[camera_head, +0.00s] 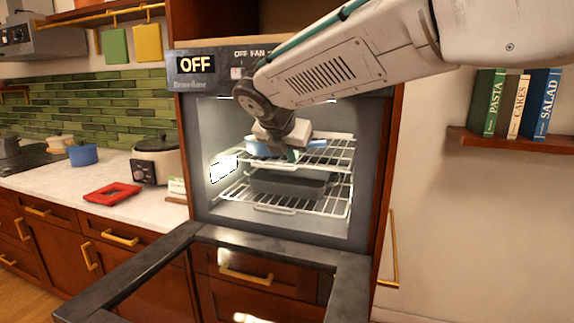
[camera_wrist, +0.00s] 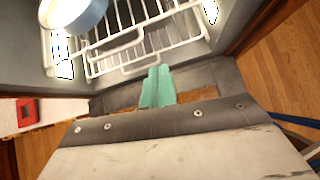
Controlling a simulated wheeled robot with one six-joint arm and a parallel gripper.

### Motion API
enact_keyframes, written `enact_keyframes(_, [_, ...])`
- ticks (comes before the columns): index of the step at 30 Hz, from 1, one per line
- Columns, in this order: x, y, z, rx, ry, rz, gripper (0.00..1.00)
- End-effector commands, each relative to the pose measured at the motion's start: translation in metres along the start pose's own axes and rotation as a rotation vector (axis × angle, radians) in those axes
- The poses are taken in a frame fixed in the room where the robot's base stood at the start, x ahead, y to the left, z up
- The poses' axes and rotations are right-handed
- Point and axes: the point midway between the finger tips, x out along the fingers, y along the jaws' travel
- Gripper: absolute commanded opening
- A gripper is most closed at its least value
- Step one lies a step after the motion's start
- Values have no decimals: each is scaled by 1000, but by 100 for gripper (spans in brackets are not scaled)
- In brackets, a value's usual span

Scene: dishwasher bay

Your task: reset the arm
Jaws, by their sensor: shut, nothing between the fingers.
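My arm reaches in from the upper right in the head view, and its end is at the mouth of an open wall oven (camera_head: 288,226). My gripper (camera_head: 292,155) is in front of the upper wire rack (camera_head: 335,150), partly hidden by the wrist. In the wrist view the teal fingers of my gripper (camera_wrist: 157,86) are together with nothing between them. A blue dish (camera_head: 258,147) stands on the upper rack behind my gripper; its rim also shows in the wrist view (camera_wrist: 85,18). A dark grey pan (camera_head: 287,186) sits on the lower rack.
The oven door (camera_head: 130,268) hangs open low in front. The oven's side walls are close around my gripper. Books (camera_head: 516,104) stand on a shelf (camera_head: 510,143) at right.

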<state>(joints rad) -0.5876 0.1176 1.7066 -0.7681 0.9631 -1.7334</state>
Motion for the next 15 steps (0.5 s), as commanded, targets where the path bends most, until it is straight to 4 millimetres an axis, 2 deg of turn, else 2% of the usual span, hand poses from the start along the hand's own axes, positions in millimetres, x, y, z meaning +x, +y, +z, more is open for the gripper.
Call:
enact_keyframes(2, [6, -7, -16, 152, 40, -30, 0])
enact_keyframes(5, [10, -37, -52, 444, 120, -115, 0])
enact_keyframes(8, [3, -93, -79, 812, 181, -243, 0])
enact_keyframes(10, [-6, -139, -98, 1085, 207, -351, 0])
enact_keyframes(12, [-18, -187, -119, 1363, 219, -471, 0])
enact_keyframes(15, [-37, -246, -150, 1709, 212, -630, 0])
